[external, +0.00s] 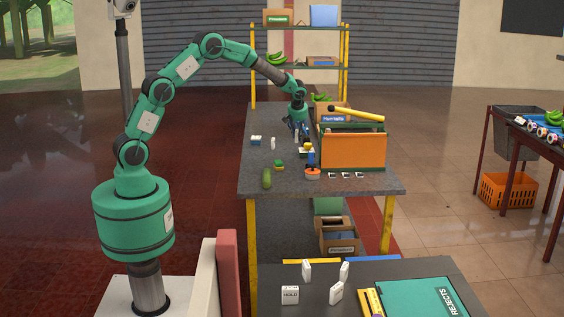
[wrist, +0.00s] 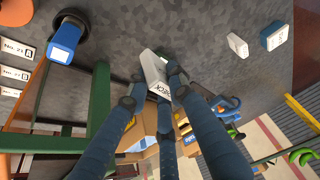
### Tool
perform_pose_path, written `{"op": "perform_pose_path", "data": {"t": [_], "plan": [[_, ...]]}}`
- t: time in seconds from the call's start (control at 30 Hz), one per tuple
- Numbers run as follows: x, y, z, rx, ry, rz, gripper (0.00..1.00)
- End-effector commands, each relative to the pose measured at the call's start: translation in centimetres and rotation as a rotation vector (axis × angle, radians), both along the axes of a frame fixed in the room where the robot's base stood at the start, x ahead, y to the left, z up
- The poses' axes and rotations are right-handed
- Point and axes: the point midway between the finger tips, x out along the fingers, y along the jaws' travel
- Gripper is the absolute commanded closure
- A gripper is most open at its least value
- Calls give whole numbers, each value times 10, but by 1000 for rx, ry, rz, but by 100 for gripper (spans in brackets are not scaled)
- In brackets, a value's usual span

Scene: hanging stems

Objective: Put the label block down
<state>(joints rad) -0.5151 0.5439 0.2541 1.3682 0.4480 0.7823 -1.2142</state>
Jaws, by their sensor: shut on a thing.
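The label block (wrist: 155,72) is white with dark lettering on one face. In the wrist view it sits between the dark blue fingers of my gripper (wrist: 152,90), which is shut on it. The block is tilted in that picture, with the grey tabletop behind it. In the external view my gripper (external: 297,127) points down, low over the far part of the grey table (external: 219,0). The block is small and partly hidden there, and I cannot tell whether it touches the tabletop.
A small white block (external: 272,143) and a blue-and-white block (external: 256,140) stand left of my gripper. An orange-sided box (external: 353,150) stands close on the right. Several white blocks (external: 290,295) stand on the front table.

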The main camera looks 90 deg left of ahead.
Motion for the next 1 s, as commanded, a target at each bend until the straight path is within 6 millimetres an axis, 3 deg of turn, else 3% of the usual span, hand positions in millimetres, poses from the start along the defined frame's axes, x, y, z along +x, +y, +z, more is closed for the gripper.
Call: {"op": "perform_pose_path", "data": {"t": [0.2,0.47,0.57,1.0], "plan": [[1,0,35,2,-2,0,100],[22,-55,36,1,0,-69,100],[33,-87,37,1,0,-109,100],[67,-263,42,4,2,-328,100]]}}
